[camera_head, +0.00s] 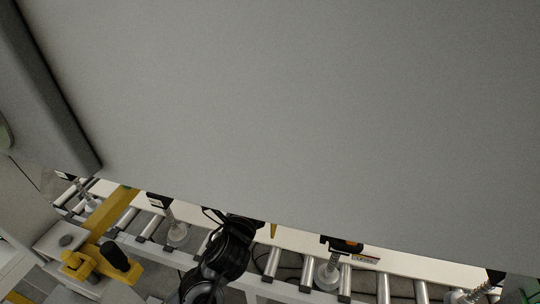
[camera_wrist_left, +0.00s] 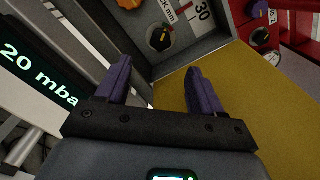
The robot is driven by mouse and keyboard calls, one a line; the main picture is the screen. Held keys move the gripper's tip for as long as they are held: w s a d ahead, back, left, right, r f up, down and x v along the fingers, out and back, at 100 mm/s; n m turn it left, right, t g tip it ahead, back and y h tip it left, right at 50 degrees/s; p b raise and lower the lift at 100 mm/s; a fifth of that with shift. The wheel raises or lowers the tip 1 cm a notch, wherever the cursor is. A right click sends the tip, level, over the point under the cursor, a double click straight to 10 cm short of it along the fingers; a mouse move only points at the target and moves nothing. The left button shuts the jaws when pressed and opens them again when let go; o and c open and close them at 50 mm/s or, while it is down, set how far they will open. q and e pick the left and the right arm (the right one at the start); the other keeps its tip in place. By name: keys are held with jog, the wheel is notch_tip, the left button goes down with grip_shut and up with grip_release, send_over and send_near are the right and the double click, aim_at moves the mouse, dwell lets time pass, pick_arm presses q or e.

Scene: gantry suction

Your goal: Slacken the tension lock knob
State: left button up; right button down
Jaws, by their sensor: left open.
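No label I can read says tension lock, so I cannot tell which knob it is. In the left wrist view a black round knob (camera_wrist_left: 160,39) with a red mark beside it sits on a grey panel. An orange knob (camera_wrist_left: 130,3) is cut off at the top edge. Another dark knob (camera_wrist_left: 260,38) sits on a red housing at the right. My left gripper (camera_wrist_left: 158,72) is open, its two purple fingers apart and nothing between them. The black knob lies beyond the fingertips, apart from them. My right gripper is in neither view.
A dark display (camera_wrist_left: 35,75) reading "20 mba" stands left of the fingers; a yellow surface (camera_wrist_left: 235,95) lies at right.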

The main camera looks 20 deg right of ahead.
pick_arm(q)
jog(key=shift+p+x, duration=1.05)
jog(key=shift+x, duration=4.3)
jog(key=shift+r, duration=0.15)
jog(key=c, duration=1.1)
jog(key=shift+o, duration=0.2)
